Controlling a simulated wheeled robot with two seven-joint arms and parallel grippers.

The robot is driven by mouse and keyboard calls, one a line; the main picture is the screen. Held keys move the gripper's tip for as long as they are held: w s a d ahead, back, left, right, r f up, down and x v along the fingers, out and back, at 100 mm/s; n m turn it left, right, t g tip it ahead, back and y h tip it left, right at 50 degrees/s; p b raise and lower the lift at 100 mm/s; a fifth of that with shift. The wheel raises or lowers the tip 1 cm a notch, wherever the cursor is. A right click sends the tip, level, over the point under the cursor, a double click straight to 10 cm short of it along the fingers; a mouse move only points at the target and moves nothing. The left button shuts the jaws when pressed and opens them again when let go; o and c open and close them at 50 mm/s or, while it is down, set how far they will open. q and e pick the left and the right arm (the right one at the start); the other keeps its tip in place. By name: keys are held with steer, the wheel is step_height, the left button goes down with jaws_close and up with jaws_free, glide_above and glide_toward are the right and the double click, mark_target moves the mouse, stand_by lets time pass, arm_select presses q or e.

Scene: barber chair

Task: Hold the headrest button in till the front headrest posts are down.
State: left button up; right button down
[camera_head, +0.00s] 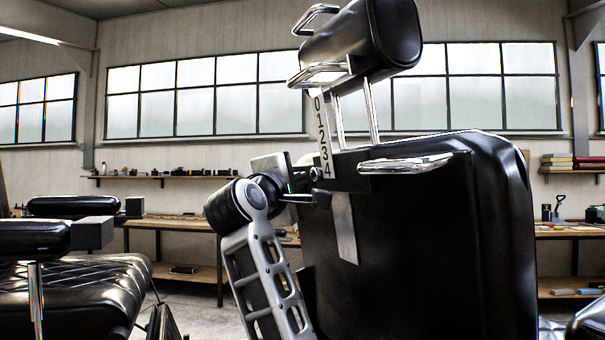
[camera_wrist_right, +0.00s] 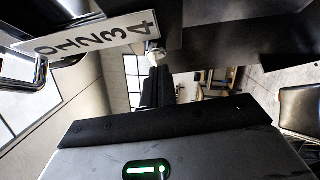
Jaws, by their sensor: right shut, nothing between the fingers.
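The black headrest cushion (camera_head: 362,42) stands raised above the black chair back (camera_head: 425,230). Chrome headrest posts (camera_head: 372,112) show between the cushion and the chair back. A plate with the numbers 0 to 4 (camera_head: 322,135) hangs beside them and also shows in the right wrist view (camera_wrist_right: 95,36). The small round headrest button (camera_wrist_right: 155,54) is just below the plate's 4 end. My right gripper (camera_head: 308,173) is shut and empty, its tips at the button in the right wrist view (camera_wrist_right: 154,70). I cannot tell how far the button is in. My left gripper is out of view.
A chrome handle (camera_head: 405,164) sticks out from the chair back, and chrome bars (camera_head: 322,74) flank the cushion. Another black chair (camera_head: 75,290) stands at the left. Workbenches and shelves (camera_head: 165,177) line the far wall.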

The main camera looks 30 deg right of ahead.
steer(key=shift+d+r, duration=0.1)
steer(key=shift+d, duration=0.4)
steer(key=shift+s+d+r, duration=0.1)
steer(key=shift+d+r, duration=0.05)
steer(key=shift+d, duration=0.35)
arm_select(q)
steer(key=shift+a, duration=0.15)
arm_select(e)
steer(key=shift+s+d+r, duration=0.1)
steer(key=shift+d+r, duration=0.1)
steer(key=shift+d, duration=0.35)
steer(key=b, duration=0.3)
glide_toward(316, 174)
steer(key=a+f, duration=0.1)
steer(key=a, duration=0.4)
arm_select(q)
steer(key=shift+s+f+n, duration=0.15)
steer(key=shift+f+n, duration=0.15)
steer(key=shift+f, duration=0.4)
arm_select(e)
steer(key=shift+a+f, duration=0.2)
steer(key=shift+a, duration=0.1)
